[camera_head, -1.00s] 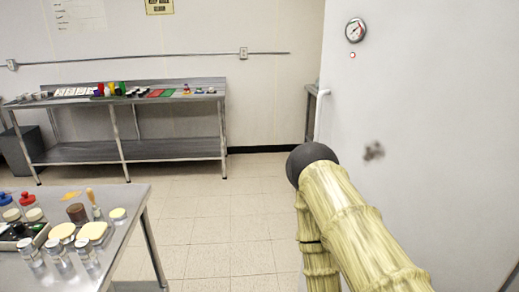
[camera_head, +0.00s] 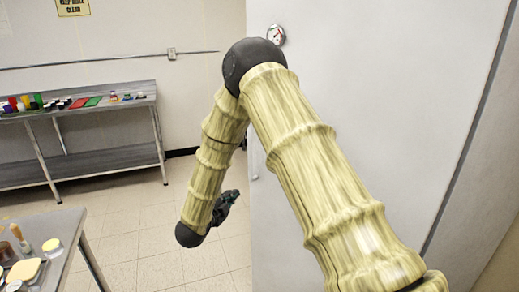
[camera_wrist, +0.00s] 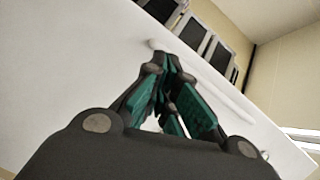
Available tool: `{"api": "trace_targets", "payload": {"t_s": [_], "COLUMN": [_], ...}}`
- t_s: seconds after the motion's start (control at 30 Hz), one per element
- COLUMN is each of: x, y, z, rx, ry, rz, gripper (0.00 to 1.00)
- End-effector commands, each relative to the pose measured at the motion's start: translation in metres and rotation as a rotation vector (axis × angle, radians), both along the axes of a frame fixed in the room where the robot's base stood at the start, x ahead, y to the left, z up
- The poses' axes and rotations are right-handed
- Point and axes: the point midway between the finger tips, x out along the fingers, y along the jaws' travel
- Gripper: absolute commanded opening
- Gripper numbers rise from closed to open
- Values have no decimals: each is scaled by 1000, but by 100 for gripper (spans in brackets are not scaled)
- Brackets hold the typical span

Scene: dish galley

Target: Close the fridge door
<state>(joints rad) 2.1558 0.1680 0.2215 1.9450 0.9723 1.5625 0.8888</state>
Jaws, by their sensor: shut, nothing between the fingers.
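The fridge door (camera_head: 390,110) is a large pale panel on the right of the head view, with a dark seam along its right side. Whether it stands open, and how far, is unclear. My gripper (camera_head: 227,205) hangs at the panel's left edge, below my bent arm. In the wrist view my gripper (camera_wrist: 170,68) has its green-padded fingers closed together with nothing held. A white panel lies beyond them, with a long white bar handle (camera_wrist: 234,98) running diagonally behind the fingers. I cannot tell whether the fingers touch it.
A round gauge (camera_head: 276,35) is on the panel's upper left, partly behind my arm. A steel table (camera_head: 55,262) with jars stands at the lower left. A steel bench (camera_head: 90,160) stands along the back wall. Tiled floor (camera_head: 140,235) is clear between them.

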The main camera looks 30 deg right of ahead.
Motion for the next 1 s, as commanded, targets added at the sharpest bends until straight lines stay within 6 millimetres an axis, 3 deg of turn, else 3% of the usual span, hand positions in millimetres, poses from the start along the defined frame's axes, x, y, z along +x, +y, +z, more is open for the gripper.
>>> {"api": "trace_targets", "payload": {"t_s": [0.03, 0.1, 0.2, 0.3, 0.47, 1.0], "x": [6, 7, 6, 6, 9, 34], "y": [-7, -14, -19, -23, -34, -117], "z": [35, 66, 94, 108, 111, 111], "rx": [14, 27, 39, 44, 45, 44], "ry": [-100, -207, -305, -351, -361, -356], "rz": [-74, -160, -241, -279, -288, -285], "gripper": [0, 0, 0, 0, 0, 0]}}
